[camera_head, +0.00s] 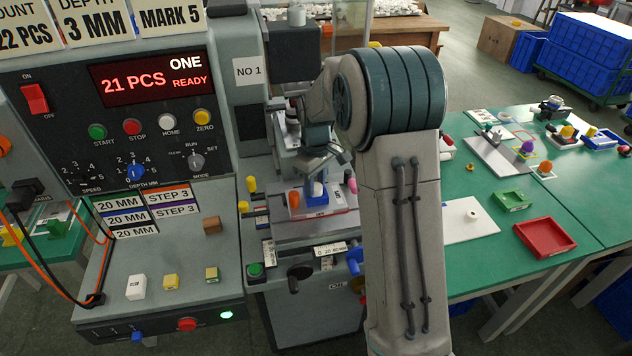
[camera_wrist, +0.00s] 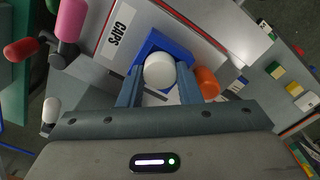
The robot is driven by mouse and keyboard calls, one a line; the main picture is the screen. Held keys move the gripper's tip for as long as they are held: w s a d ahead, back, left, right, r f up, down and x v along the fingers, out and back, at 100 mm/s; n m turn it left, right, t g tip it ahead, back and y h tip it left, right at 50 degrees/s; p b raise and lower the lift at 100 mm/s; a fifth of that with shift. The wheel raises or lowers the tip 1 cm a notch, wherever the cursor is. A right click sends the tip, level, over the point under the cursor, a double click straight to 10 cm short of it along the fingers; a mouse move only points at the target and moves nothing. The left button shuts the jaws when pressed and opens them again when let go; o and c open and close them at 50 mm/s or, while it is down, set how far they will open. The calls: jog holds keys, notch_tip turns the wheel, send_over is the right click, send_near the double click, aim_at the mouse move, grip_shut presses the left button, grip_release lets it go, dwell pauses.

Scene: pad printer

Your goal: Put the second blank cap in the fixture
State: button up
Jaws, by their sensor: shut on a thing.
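A white round cap (camera_wrist: 159,70) is held between the two fingers of my gripper (camera_wrist: 160,80) in the wrist view. A blue angular holder (camera_wrist: 158,42), seemingly the fixture, stands around the far side of the cap. Whether the cap rests on its floor or hangs just above cannot be told. An orange knob (camera_wrist: 206,84) stands close beside the holder, also in the head view (camera_head: 294,200).
A plate labelled CAPS (camera_wrist: 118,30) with a red edge lies under the holder. Pink (camera_wrist: 71,20) and red (camera_wrist: 21,50) knobs stand nearby. The control panel (camera_head: 130,130) is at left. Green tables at right carry a red tray (camera_head: 545,238) and a green tray (camera_head: 511,201).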

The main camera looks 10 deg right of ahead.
jog(key=shift+f, duration=0.15)
jog(key=o, duration=1)
jog(key=shift+r+p, duration=2.05)
jog(key=shift+r, duration=0.95)
jog(key=shift+r, duration=0.1)
jog(key=s+r+m+t, duration=0.1)
jog(key=s+r+m, duration=0.1)
jog(key=s+r, duration=0.4)
jog(key=s+r+m+t, duration=0.1)
jog(key=s+r+m, duration=0.15)
jog(key=s, duration=0.55)
jog(key=s+m, duration=0.1)
jog(key=s, duration=0.3)
jog(key=s+m, duration=0.1)
jog(key=s, duration=0.4)
jog(key=s+m+t, duration=0.1)
jog(key=s, duration=0.4)
jog(key=shift+r, duration=0.3)
